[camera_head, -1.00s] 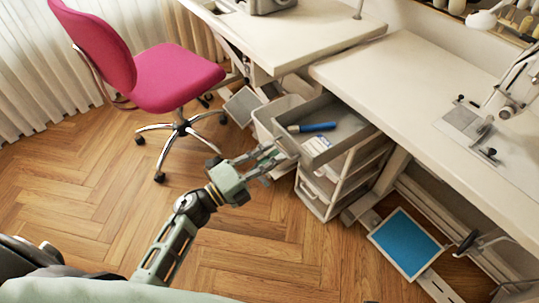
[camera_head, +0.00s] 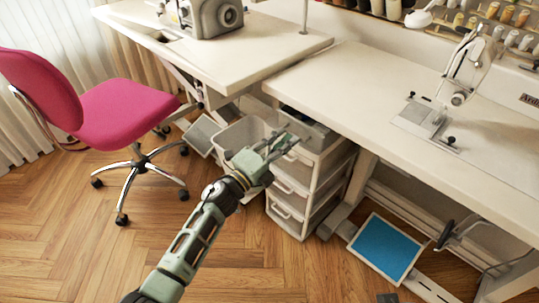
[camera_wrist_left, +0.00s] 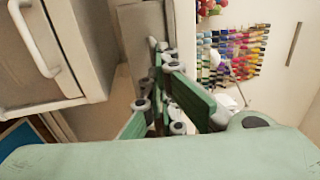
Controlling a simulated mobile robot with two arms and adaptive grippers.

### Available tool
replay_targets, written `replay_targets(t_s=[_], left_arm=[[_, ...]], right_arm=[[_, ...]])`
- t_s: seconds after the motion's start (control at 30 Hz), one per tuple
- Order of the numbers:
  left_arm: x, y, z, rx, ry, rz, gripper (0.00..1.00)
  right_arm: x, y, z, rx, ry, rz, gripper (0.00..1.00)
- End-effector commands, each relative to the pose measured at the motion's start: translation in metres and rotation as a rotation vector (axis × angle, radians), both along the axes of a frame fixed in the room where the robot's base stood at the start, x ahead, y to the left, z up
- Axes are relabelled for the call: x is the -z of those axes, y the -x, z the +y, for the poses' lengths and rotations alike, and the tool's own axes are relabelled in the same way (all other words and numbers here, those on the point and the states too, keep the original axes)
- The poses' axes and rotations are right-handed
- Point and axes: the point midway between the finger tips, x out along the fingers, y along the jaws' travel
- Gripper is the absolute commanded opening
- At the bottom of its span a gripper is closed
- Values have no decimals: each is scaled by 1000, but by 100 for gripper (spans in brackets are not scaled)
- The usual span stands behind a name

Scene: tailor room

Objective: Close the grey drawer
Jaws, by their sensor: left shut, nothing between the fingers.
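The grey drawer (camera_head: 308,130) is the top one in a white drawer unit (camera_head: 318,185) under the table. It still sticks out a little, with a strip of its inside showing; most of it is under the tabletop. My left gripper (camera_head: 281,143) is shut and empty at the drawer's front, and I cannot tell whether it touches. In the left wrist view my gripper's fingers (camera_wrist_left: 165,95) are close to a grey panel, and a drawer front with a handle (camera_wrist_left: 36,38) is at the left. My right gripper is not in view.
A light bin (camera_head: 238,137) stands left of the drawer unit. The white table (camera_head: 350,90) overhangs the drawers, with a sewing machine on it. A pink chair (camera_head: 125,110) stands on the left. A blue-topped pedal (camera_head: 385,248) lies right on the floor.

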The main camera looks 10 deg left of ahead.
Motion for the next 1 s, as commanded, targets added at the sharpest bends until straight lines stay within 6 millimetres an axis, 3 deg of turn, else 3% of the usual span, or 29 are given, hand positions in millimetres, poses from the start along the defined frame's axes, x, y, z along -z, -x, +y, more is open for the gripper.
replay_targets(t_s=[0.07,0.4,1.0], left_arm=[[3,-10,-9,1,1,-2,0],[1,-34,-27,0,2,0,0],[-4,-39,-29,-2,4,-5,0]], right_arm=[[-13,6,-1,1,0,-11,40],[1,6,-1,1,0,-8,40],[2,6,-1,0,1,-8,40]])
